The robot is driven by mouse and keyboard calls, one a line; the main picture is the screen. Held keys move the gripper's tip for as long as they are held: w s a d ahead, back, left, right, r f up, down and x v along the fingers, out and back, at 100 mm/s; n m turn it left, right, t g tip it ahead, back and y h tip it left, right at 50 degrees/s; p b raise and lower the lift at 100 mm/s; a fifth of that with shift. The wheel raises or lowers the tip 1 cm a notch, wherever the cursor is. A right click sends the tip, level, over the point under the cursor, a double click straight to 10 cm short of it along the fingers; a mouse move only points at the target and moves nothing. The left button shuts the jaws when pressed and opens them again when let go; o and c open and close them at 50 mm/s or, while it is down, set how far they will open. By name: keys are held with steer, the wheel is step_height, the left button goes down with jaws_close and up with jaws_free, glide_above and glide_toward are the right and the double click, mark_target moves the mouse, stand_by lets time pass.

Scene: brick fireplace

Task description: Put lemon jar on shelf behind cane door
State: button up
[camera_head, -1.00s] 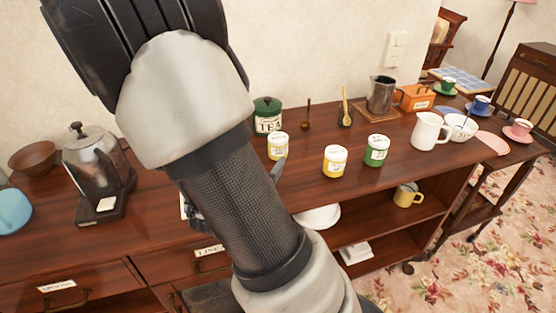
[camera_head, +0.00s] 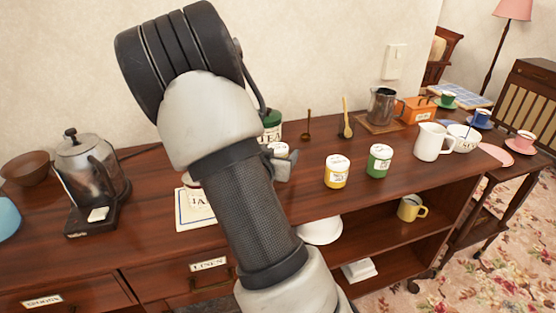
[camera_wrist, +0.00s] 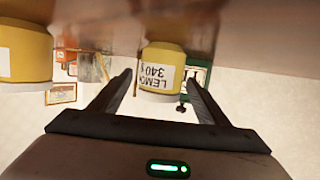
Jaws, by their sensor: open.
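The lemon jar (camera_wrist: 162,70), yellow with a white "LEMO… 340" label, appears upside down between my gripper's fingertips (camera_wrist: 159,78) in the wrist view. My gripper is open, and I see no clear contact with the jar. In the head view the lemon jar's pale lid (camera_head: 279,147) shows beside my gripper (camera_head: 285,166), and its body is mostly hidden. It stands on the sideboard top (camera_head: 310,205). Open shelves (camera_head: 385,233) lie below the top at the right.
Another yellow jar (camera_head: 337,173) and a green jar (camera_head: 379,162) stand to the right. The green tea tin (camera_head: 271,122) is close behind the lemon jar. A white pitcher (camera_head: 432,142) is farther right. A yellow mug (camera_head: 410,208) sits on the upper shelf.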

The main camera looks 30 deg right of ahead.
steer(key=shift+w+d+f, duration=0.1)
steer(key=shift+w+d, duration=0.1)
steer(key=c, duration=1.5)
